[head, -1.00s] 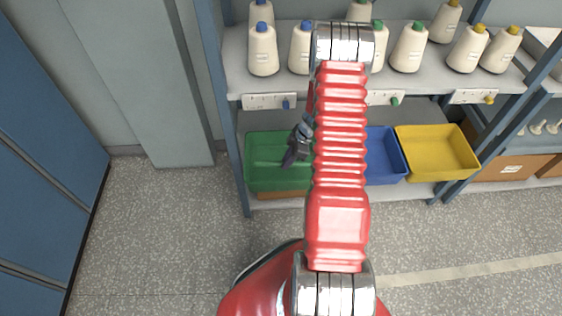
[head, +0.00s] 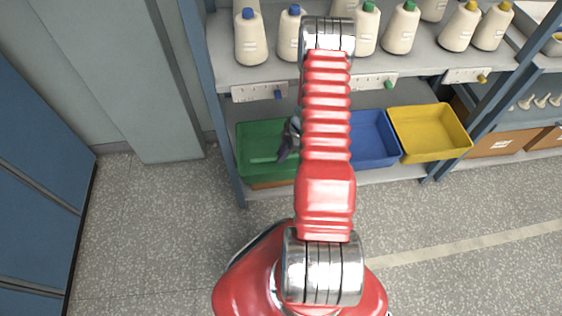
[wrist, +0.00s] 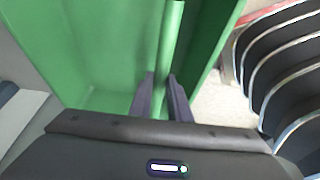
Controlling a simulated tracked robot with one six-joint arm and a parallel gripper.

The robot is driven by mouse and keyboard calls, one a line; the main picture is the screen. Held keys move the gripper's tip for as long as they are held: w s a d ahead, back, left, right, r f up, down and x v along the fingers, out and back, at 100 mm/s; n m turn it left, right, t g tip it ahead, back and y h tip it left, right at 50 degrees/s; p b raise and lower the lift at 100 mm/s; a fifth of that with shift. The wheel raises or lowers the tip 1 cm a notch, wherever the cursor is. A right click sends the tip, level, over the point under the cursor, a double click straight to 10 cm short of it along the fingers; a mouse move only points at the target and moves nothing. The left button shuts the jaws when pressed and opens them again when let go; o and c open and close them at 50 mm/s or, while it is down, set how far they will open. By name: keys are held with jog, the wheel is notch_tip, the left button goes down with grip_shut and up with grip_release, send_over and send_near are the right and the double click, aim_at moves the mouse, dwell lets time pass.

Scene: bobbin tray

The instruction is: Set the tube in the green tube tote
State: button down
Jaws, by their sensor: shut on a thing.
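The green tube tote (head: 250,134) sits on the lower shelf, left of a blue tote, and it fills much of the wrist view (wrist: 100,60). My gripper (wrist: 162,92) is shut on a green tube (wrist: 171,40), which stretches away from between the fingers. In the head view my gripper (head: 284,154) is over the right part of the green tote, and a pale green streak of the tube (head: 263,159) shows to its left. My arm hides the tote's right edge. I cannot tell whether the tube touches the tote floor.
A blue tote (head: 372,140) and a yellow tote (head: 430,132) stand to the right on the same shelf. Several thread cones (head: 250,40) stand on the upper shelf (head: 225,70) above. A blue-grey shelf post (head: 217,120) rises just left of the green tote.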

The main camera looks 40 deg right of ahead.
jog(key=shift+f, duration=1.8)
jog(key=shift+f, duration=2)
jog(key=c, duration=1.7)
grip_release()
jog(key=shift+o, duration=0.2)
jog(key=v, duration=1.2)
jog(key=shift+m, duration=0.3)
